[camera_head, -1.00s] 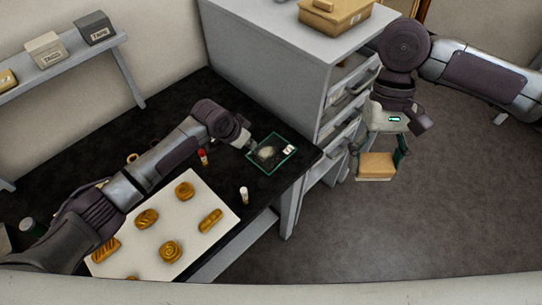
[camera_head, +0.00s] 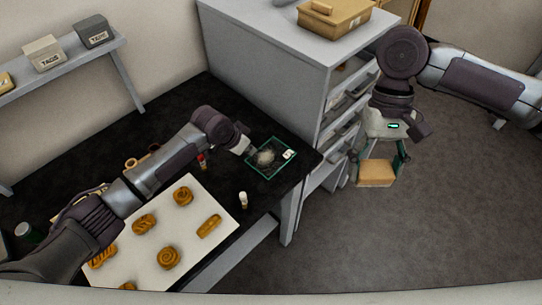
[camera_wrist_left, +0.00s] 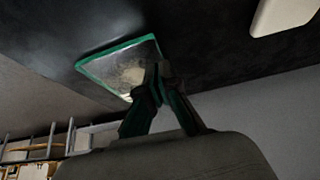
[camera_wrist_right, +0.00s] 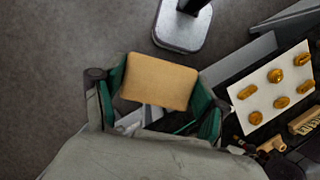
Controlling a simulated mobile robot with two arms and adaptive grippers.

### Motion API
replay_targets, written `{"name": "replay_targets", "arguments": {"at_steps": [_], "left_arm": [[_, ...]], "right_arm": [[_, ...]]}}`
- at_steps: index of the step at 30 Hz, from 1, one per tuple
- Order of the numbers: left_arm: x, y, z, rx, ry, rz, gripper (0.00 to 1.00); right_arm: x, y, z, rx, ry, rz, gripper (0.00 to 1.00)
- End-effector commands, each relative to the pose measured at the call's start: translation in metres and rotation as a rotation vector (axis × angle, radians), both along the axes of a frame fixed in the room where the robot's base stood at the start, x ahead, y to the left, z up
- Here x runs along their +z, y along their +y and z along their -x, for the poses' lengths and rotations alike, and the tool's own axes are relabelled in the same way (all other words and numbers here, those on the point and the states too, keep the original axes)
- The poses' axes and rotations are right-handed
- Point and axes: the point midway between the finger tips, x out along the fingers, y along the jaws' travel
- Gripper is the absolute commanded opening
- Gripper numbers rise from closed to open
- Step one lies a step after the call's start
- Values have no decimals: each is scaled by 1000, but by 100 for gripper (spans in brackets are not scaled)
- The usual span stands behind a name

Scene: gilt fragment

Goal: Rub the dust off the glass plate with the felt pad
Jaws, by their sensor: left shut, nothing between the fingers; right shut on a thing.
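The glass plate (camera_head: 275,169) has a teal edge and lies flat on the black table near its right end. A pale dust patch (camera_head: 265,157) is on it. The plate (camera_wrist_left: 113,67) also shows in the left wrist view. My left gripper (camera_head: 251,151) is shut and empty at the plate's left side; its fingertips (camera_wrist_left: 160,73) overlap the plate in the wrist view. I cannot tell if they touch it. My right gripper (camera_head: 379,164) is shut on a tan rectangular block (camera_wrist_right: 160,82), possibly the felt pad, in the air right of the cabinet.
A white board (camera_head: 150,240) with several pastries lies left of the plate. A white-capped bottle (camera_head: 243,200) and a red one (camera_head: 202,161) stand nearby. A grey cabinet (camera_head: 265,60) with open drawers (camera_head: 345,105) stands behind. Open floor (camera_head: 430,220) lies right.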

Motion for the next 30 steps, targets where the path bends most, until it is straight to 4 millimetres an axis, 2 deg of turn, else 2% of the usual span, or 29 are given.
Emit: {"name": "replay_targets", "arguments": {"at_steps": [16, 30], "left_arm": [[-1, 0, 0, 0, 0, 0, 0], [-10, 0, 0, 0, 0, 0, 0]], "right_arm": [[0, 0, 0, 0, 0, 0, 45], [-5, 0, 0, 0, 0, 0, 45]]}}
